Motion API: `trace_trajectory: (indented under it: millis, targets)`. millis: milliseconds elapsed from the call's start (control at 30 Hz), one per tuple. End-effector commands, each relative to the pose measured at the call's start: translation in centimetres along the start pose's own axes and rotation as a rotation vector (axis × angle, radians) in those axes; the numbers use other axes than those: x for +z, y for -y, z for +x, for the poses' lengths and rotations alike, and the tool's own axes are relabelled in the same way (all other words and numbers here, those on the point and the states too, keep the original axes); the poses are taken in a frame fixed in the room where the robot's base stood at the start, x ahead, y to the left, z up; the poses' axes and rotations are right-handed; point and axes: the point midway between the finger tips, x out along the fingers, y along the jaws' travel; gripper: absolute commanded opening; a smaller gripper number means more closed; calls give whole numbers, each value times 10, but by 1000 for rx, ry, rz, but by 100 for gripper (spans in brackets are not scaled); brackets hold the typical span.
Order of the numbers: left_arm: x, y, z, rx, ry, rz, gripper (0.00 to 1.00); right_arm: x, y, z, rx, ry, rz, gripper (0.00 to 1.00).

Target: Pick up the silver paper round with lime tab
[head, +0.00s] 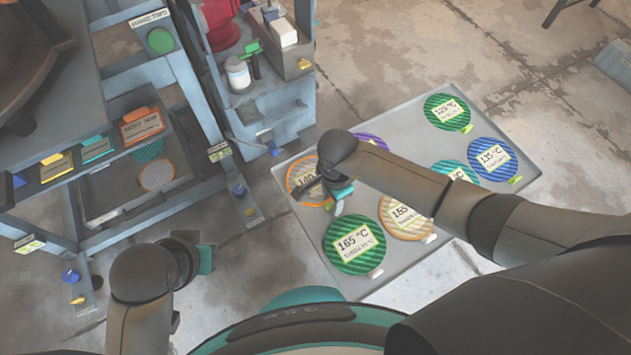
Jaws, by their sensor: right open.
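No plainly silver round shows. Striped paper rounds with temperature labels lie on a grey tray (300,225). A green round (436,105) at the back and a blue round (484,165) at the right each have a lime-looking tab. A dark green round (340,262) and an orange round (395,228) in front have whitish tabs. My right gripper (340,203) is open, over the tray's left side near another orange round (297,180), which it partly covers. My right arm partly hides a purple round (371,139) and a teal round (447,165). My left gripper (205,260) is at the lower left, away from the tray; its jaws are unclear.
A blue-grey rack (190,90) with shelves, coloured tabs and further rounds stands at the left. A side shelf holds a white jar (237,74) and a small box (284,32). Bare concrete floor (400,40) surrounds the tray.

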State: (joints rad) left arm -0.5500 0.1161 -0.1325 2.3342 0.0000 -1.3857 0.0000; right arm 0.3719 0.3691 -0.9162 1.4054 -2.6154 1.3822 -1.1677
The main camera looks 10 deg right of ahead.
Motion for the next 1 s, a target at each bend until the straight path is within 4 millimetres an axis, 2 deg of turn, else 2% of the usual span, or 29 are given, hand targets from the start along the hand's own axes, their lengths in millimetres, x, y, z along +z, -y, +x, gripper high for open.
trace_trajectory:
  millis: [200,600,1000]
  targets:
    - [0,0,0,0,0,0,0,0,0,0,0,0,0,45]
    - [0,0,0,-1,1,0,0,0,0,0,0,-1,0,0]
    - [0,0,0,0,1,0,0,0,0,0,0,-1,0,0]
